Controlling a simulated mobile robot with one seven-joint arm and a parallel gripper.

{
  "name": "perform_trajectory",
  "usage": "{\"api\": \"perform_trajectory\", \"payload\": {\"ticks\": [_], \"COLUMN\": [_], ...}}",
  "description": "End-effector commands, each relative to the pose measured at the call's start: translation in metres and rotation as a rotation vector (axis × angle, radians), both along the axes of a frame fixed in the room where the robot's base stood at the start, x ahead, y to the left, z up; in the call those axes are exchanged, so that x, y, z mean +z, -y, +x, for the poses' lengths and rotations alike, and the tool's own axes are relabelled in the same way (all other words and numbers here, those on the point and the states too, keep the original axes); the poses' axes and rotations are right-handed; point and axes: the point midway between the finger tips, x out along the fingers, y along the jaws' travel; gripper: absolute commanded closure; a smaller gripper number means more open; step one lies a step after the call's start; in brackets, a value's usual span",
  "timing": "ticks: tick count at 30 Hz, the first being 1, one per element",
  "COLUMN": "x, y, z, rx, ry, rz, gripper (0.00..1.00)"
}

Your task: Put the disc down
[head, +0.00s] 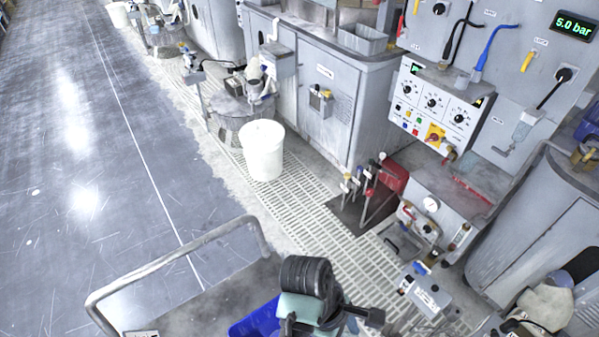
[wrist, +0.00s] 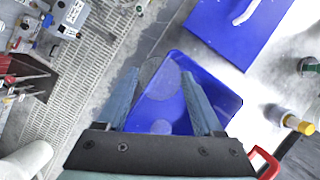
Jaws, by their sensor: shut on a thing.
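In the wrist view my gripper (wrist: 160,74) reaches down over an open blue bin, with its two blue-grey fingers apart and gripping a thin round disc (wrist: 150,70) between their tips. The disc's outline is faint against the bin and the floor behind it. The blue bin (wrist: 232,103) lies below the fingers, and a paler round patch (wrist: 161,127) shows inside it; I cannot tell whether that is another disc. In the head view my arm hides the fingers and the disc, and only a corner of the blue bin (head: 252,320) shows.
A grey cart with a rail (head: 175,258) carries the bin. A blue case (wrist: 222,28), a yellow-capped bottle (wrist: 297,123) and a red handle (wrist: 266,163) lie near it. A white bucket (head: 262,152) stands on the floor grating, with machines at right. The left floor is clear.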

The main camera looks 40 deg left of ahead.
Motion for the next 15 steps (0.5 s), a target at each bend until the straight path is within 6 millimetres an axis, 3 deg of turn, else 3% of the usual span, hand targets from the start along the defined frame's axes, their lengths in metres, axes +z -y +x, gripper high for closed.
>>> {"api": "perform_trajectory", "payload": {"ticks": [1, 6, 11, 15], "x": [-0.010, -0.031, -0.043, -0.068], "y": [-0.008, -0.033, -0.043, -0.043], "z": [-0.018, -0.059, -0.077, -0.080], "rx": [0.066, 0.218, 0.277, 0.284], "ry": [-0.004, 0.000, 0.001, -0.001], "rz": [-0.005, -0.001, -0.002, -0.003], "gripper": [0.93, 0.93, 0.93, 0.93]}}
